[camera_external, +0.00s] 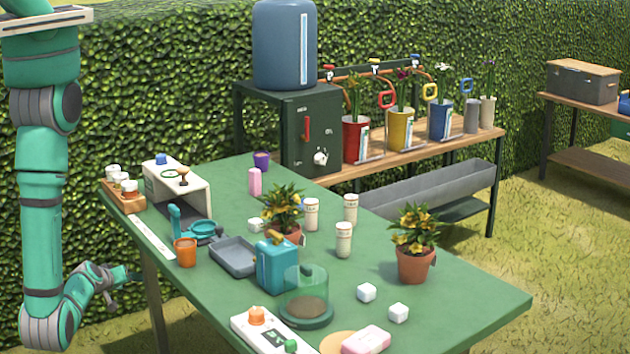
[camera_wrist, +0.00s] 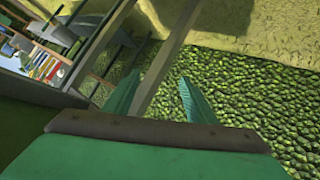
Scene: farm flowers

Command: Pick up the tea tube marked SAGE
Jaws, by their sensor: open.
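Three white tubes with printed bands stand upright on the green table (camera_external: 465,300): one on the left (camera_external: 311,216), one at the back right (camera_external: 350,209) and one nearer the front (camera_external: 343,241). Their lettering is too small to read, so I cannot tell which is marked SAGE. My gripper (camera_external: 128,275) is low beyond the table's left edge, far from the tubes. In the wrist view my gripper (camera_wrist: 158,98) shows two teal fingers spread apart with nothing between them. No tube shows in that view.
Potted yellow flowers (camera_external: 414,261) stand right of the tubes, and another pot (camera_external: 284,232) stands beside the left tube. The table's right end is clear.

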